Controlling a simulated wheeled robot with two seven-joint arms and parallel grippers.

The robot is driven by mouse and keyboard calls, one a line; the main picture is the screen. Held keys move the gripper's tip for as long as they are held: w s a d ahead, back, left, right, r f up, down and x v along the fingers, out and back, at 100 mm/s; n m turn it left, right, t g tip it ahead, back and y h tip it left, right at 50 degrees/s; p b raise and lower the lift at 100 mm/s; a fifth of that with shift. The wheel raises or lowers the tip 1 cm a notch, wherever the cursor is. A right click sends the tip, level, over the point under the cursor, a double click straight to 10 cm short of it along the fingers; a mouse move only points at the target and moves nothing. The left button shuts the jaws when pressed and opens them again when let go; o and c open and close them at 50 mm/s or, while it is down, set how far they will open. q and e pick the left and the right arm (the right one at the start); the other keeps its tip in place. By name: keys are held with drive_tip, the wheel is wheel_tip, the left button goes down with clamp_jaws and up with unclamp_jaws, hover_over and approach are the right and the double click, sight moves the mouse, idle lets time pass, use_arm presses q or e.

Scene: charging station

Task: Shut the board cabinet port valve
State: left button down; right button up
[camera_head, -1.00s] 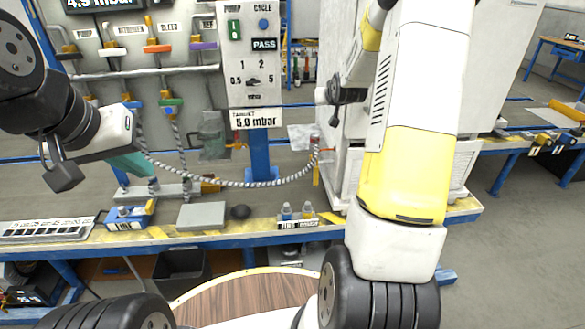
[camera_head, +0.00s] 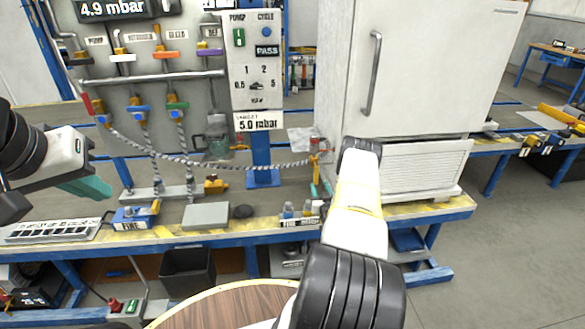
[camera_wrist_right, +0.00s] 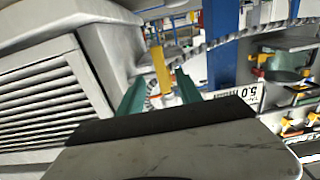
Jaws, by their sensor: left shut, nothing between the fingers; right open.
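The white cabinet (camera_head: 420,75) stands at centre right. A striped hose (camera_head: 240,161) runs from the board to a small port valve (camera_head: 315,159) low on the cabinet's left side. In the right wrist view the valve's yellow lever (camera_wrist_right: 160,70) lies ahead, between the lines of the two teal fingers. My right gripper (camera_wrist_right: 160,92) is open at the lever; whether it touches is unclear. In the head view my right forearm hides part of the cabinet's lower left. My left gripper (camera_head: 85,187) is shut and empty at the far left, away from the cabinet.
The board (camera_head: 150,70) carries several coloured valves and a 4.9 mbar display (camera_head: 112,8). A pump panel (camera_head: 255,60) reads PASS. A grey plate (camera_head: 205,215), a dark round item (camera_head: 243,211) and small bottles (camera_head: 288,209) lie along the bench front.

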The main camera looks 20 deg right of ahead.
sight(316, 177)
drive_tip(key=x, duration=0.7)
drive_tip(key=shift+w+r, duration=0.15)
drive_tip(key=shift+w, duration=0.25)
drive_tip(key=shift+c, duration=0.2)
clamp_jaws()
idle(0.9)
